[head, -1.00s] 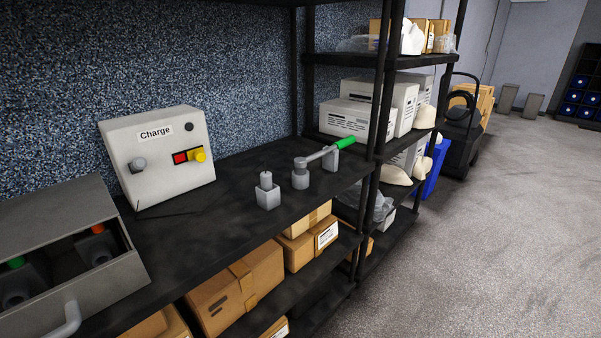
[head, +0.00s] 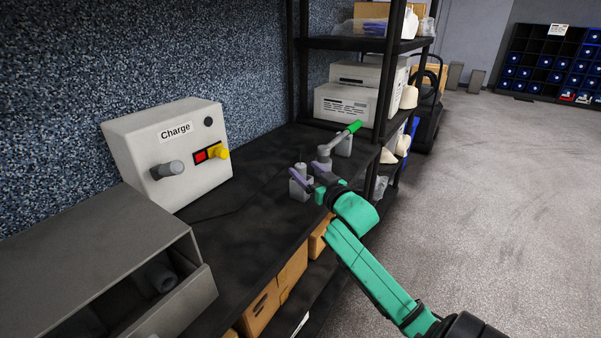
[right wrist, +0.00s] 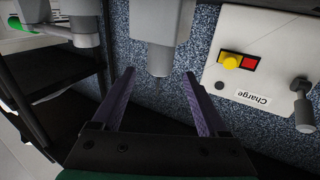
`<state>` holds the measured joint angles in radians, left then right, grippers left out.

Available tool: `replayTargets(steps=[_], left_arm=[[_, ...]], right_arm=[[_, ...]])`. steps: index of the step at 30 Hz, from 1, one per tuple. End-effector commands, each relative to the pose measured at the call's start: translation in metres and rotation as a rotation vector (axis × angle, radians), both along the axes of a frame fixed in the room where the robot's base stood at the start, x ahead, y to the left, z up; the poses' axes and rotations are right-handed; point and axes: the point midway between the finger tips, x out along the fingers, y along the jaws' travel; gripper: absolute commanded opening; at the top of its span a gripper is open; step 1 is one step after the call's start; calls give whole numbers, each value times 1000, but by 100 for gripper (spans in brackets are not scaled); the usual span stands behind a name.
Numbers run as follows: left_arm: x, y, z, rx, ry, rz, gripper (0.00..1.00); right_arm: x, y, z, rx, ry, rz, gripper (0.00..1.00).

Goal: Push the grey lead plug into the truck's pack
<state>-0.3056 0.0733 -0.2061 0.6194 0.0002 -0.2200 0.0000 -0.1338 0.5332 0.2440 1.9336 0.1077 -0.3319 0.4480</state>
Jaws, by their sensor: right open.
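A grey plug-like cylinder with a thin spike on top stands upright in a square grey holder (head: 300,186) on the black shelf. My right gripper (head: 306,170) is open at this holder, with its purple fingers on either side. In the right wrist view the grey cylinder (right wrist: 164,58) hangs upside down between the open fingers (right wrist: 158,78), with gaps on both sides. A grey open-fronted box (head: 105,245) at lower left has a grey cylinder (head: 161,277) inside. I cannot tell whether this box is the truck's pack. My left gripper is not in view.
A white Charge box (head: 165,150) with a grey knob (head: 167,170) and a yellow knob stands at the back left. A green-handled lever (head: 340,139) is just behind my gripper. A black rack post (head: 383,110) rises at its right. Open floor lies right.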

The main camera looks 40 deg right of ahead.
Motion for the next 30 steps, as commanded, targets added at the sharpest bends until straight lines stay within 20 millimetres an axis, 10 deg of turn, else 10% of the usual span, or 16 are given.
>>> replayTargets(steps=[18, 25, 30], left_arm=[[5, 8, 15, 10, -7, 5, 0], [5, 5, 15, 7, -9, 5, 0], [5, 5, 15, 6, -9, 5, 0]], right_arm=[[60, -10, -3, -2, 2, 0, 76], [60, -10, -3, -2, 2, 0, 0], [60, -10, -3, -2, 1, 0, 0]])
